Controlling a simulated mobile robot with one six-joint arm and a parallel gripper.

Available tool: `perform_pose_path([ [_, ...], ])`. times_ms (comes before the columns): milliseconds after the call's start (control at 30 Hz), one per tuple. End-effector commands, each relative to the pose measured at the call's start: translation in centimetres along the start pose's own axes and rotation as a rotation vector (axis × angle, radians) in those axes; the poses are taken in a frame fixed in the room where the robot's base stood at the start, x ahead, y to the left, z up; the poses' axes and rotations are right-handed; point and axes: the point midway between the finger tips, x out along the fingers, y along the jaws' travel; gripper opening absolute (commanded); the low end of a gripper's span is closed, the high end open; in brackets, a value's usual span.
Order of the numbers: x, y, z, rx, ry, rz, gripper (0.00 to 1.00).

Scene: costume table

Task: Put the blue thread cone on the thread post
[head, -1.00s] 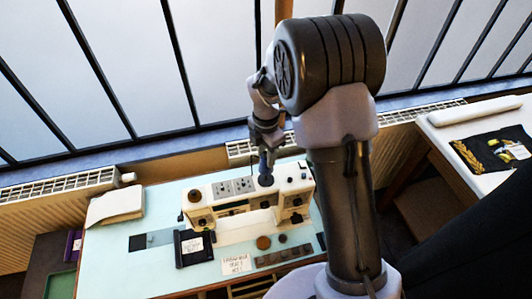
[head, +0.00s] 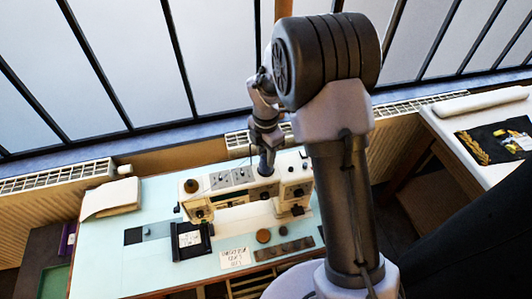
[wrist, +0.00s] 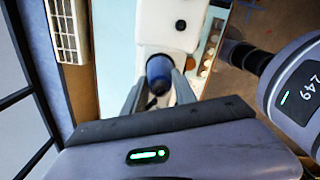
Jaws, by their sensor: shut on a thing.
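In the wrist view, the blue thread cone (wrist: 158,70) sits between the two fingers of my gripper (wrist: 159,80), which is shut on it. In the head view my gripper (head: 267,168) is over the top of the white sewing machine (head: 226,190), right of its middle. The cone is hard to make out there. The machine top also shows beyond the cone in the wrist view (wrist: 160,40). A small dark round piece (wrist: 180,25) stands out on it; I cannot tell whether it is the thread post. Whether the cone touches the machine is unclear.
A brown spool (head: 191,186) is on the machine's left end. A dark tray with a white card (head: 190,239), a written note (head: 235,258) and a dark strip (head: 284,251) lie in front. A white stack (head: 112,198) lies at the table's left. The pale blue tabletop (head: 120,270) is clear at front left.

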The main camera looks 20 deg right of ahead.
Motion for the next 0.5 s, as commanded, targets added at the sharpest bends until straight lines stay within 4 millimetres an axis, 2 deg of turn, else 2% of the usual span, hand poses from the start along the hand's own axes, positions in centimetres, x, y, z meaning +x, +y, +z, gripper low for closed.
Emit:
perform_pose_path([
  [233,0.08,0.01,0.03,0.0,0.0,0.0,0.0],
  [267,0.08,0.01,0.03,0.0,0.0,0.0,0.39],
  [300,0.08,0.02,0.02,0.0,0.0,0.0,0.47],
  [367,0.08,0.02,0.02,0.0,0.0,0.0,0.59],
  [500,0.08,0.02,0.02,0.0,0.0,0.0,0.59],
])
